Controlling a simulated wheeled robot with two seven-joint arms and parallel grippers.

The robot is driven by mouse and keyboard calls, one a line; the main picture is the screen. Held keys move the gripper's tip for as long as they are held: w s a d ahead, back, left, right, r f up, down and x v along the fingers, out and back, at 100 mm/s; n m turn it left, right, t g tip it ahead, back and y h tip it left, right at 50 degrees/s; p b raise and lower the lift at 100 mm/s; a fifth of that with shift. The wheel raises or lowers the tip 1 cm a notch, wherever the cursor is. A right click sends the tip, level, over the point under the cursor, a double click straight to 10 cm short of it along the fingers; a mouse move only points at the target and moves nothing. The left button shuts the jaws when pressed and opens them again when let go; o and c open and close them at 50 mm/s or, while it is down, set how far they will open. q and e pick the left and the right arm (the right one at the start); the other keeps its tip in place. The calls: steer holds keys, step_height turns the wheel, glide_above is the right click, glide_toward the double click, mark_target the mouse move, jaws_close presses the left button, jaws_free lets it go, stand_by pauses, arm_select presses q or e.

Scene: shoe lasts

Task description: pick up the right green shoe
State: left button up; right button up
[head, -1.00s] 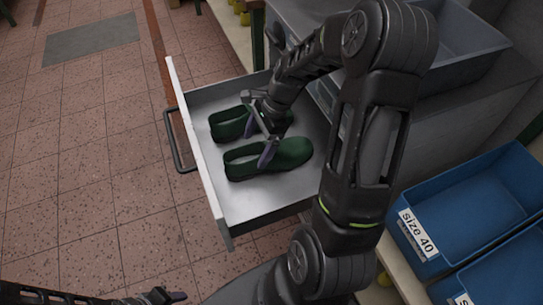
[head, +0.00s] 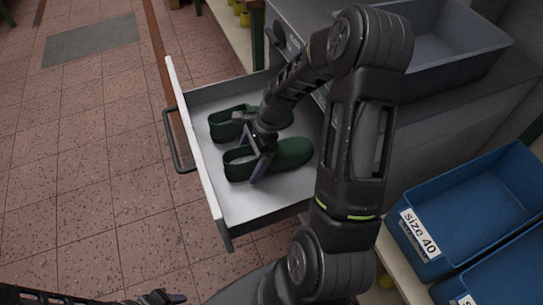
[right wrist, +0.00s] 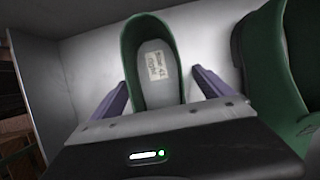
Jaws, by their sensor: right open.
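Two dark green shoes lie side by side in an open drawer. The nearer shoe (head: 290,153) is the one my right gripper (head: 253,157) is over. In the right wrist view this shoe (right wrist: 152,35) stands between the two open fingers (right wrist: 160,95), with gaps on both sides. A label (right wrist: 155,67) inside it seems to read size 43, right. The farther shoe (head: 225,125) is partly hidden behind my right gripper, and it also shows at the right of the wrist view (right wrist: 265,60). My left gripper (head: 165,298) shows only partly at the bottom edge; its jaws are unclear.
The drawer (head: 250,203) has a pale front panel and low walls close around the shoes. A grey bin (head: 445,60) stands on the cabinet top. Blue bins, one marked size 40 (head: 470,205), stand at the right.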

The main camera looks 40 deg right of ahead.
steer(key=shift+w+a+f, duration=0.1)
steer(key=shift+a+f, duration=0.1)
steer(key=shift+f, duration=0.25)
steer(key=shift+c, duration=0.4)
steer(key=c, duration=1.9)
